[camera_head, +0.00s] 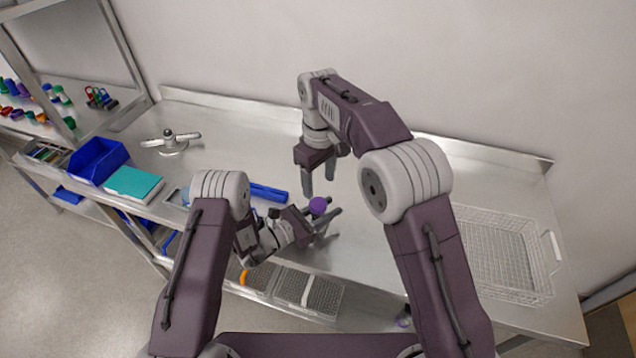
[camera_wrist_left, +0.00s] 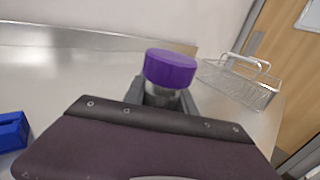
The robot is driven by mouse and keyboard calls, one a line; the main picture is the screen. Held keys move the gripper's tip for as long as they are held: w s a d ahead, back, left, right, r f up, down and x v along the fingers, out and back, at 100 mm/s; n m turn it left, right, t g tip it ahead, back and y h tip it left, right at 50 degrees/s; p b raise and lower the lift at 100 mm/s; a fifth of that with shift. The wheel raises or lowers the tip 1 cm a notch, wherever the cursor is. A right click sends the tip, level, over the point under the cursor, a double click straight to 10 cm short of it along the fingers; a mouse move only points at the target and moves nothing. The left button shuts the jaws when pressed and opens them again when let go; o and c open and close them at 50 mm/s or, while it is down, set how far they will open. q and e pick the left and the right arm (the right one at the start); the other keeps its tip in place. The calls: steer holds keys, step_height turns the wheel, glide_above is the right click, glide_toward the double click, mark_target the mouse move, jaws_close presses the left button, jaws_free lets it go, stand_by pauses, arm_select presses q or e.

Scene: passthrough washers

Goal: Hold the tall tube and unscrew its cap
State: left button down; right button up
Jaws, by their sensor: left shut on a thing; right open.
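The tall tube shows mostly as its purple cap (camera_head: 318,206), low over the metal table. My left gripper (camera_head: 326,218) is shut on the tube below the cap. In the left wrist view the purple cap (camera_wrist_left: 171,68) stands above the fingers, with a short stretch of clear tube (camera_wrist_left: 163,97) under it; the rest of the tube is hidden by the gripper. The cap is on the tube. My right gripper (camera_head: 319,178) is open and empty, pointing down, above and behind the cap and apart from it.
A wire basket (camera_head: 500,250) stands on the right of the metal table (camera_head: 225,120). A blue bar-shaped object (camera_head: 268,192) lies left of the grippers. A blue bin (camera_head: 97,160), a teal box (camera_head: 133,184) and a metal stand (camera_head: 172,143) are at the left. The table's middle back is clear.

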mark_target(318, 203)
steer(key=m, duration=0.6)
steer(key=shift+m, duration=0.4)
steer(key=m, duration=0.9)
steer(key=shift+m, duration=0.4)
steer(key=m, duration=1.1)
steer(key=shift+m, duration=0.3)
steer(key=m, duration=0.2)
steer(key=shift+m, duration=0.4)
steer(key=shift+a+f, duration=0.1)
steer(key=shift+f, duration=3.9)
